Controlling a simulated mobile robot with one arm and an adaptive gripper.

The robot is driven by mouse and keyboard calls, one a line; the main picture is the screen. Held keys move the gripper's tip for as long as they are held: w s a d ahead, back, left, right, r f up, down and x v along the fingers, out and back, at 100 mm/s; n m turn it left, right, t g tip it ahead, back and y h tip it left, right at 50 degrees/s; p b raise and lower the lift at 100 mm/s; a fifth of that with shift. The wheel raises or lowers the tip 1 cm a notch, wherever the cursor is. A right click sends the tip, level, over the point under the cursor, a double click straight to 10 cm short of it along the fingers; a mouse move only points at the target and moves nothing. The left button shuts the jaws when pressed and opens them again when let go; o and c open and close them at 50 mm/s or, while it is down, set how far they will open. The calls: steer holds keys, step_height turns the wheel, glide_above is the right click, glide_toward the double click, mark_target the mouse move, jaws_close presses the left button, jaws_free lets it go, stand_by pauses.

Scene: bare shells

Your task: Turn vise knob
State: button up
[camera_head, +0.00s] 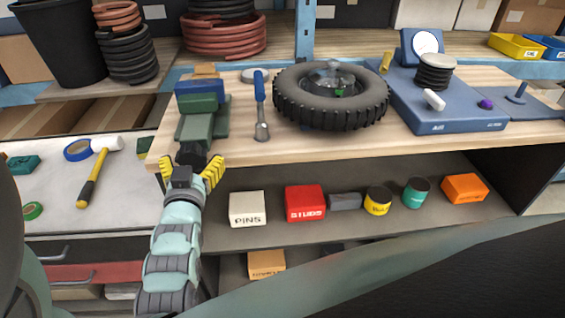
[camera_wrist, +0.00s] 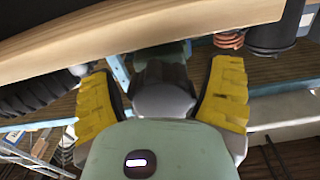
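The vise (camera_head: 201,122), a stack of green and blue blocks, sits at the left front corner of the wooden bench. A dark part (camera_head: 191,156), possibly its knob, sticks out at the front below the green body. My gripper (camera_head: 191,163) is at the bench's front edge with its yellow fingers spread to either side of this dark part. Contact cannot be made out. The wrist view shows both yellow fingers of my gripper (camera_wrist: 163,90) wide apart. The knob cannot be clearly told there from the grey shape between the fingers.
The wooden bench (camera_head: 250,150) also carries a blue-handled tool (camera_head: 261,105), a tire (camera_head: 331,96) and a blue device (camera_head: 440,104). The shelf below holds several small boxes and cans. A yellow-handled hammer (camera_head: 93,175) lies on the lower surface at left.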

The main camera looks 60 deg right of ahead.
steer(key=shift+o, duration=0.9)
steer(key=shift+s, duration=0.1)
steer(key=v, duration=1.2)
